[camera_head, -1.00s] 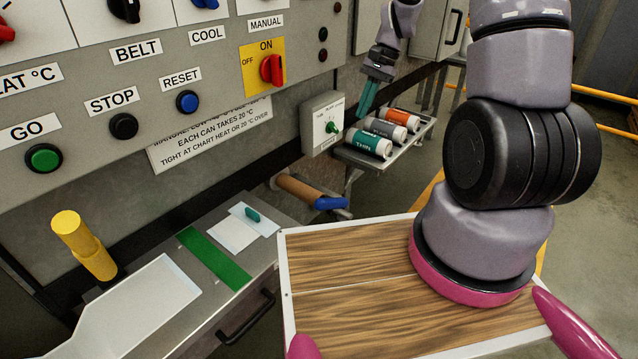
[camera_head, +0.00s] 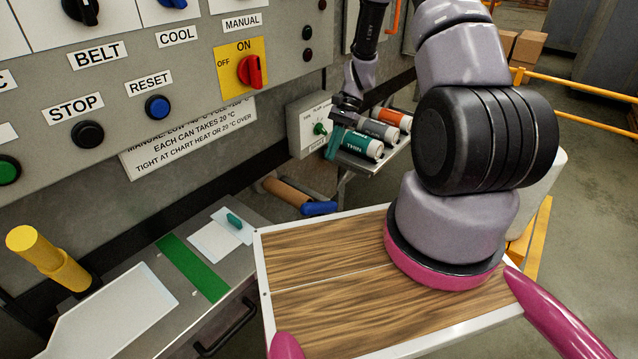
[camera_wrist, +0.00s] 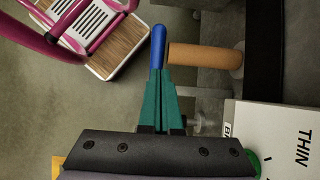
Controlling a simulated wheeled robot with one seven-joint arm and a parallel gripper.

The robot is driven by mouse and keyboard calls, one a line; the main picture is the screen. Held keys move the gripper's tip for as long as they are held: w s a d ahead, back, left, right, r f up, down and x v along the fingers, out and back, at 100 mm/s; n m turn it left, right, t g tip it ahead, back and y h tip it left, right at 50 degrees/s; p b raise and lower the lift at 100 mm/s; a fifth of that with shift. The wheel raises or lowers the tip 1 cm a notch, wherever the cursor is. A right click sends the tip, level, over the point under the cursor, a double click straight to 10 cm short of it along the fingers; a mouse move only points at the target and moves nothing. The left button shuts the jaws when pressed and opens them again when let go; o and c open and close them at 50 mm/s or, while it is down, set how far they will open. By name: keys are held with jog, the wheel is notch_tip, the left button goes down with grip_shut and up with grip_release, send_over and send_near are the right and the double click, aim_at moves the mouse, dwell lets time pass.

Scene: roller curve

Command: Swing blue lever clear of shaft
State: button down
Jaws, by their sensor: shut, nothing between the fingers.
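The blue lever (camera_head: 320,208) lies across the near end of the tan shaft (camera_head: 286,191), low beside the machine. In the wrist view the blue lever (camera_wrist: 158,47) stands upright in the picture, touching or nearly touching the end of the shaft (camera_wrist: 205,55). My gripper (camera_head: 334,156) has teal fingers, pressed together and empty, above the lever in the head view. In the wrist view my gripper (camera_wrist: 158,75) points at the lever and its tips overlap the lever's lower part. I cannot tell whether they touch.
My wood-topped base (camera_head: 320,270) is near the lever. Open floor lies to the right.

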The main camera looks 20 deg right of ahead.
aim_at(312, 202)
jog(key=x, duration=1.3)
jog(key=shift+s+a+f, duration=0.15)
jog(key=shift+s+f, duration=0.05)
jog(key=shift+f, duration=0.1)
jog(key=shift+f, duration=0.1)
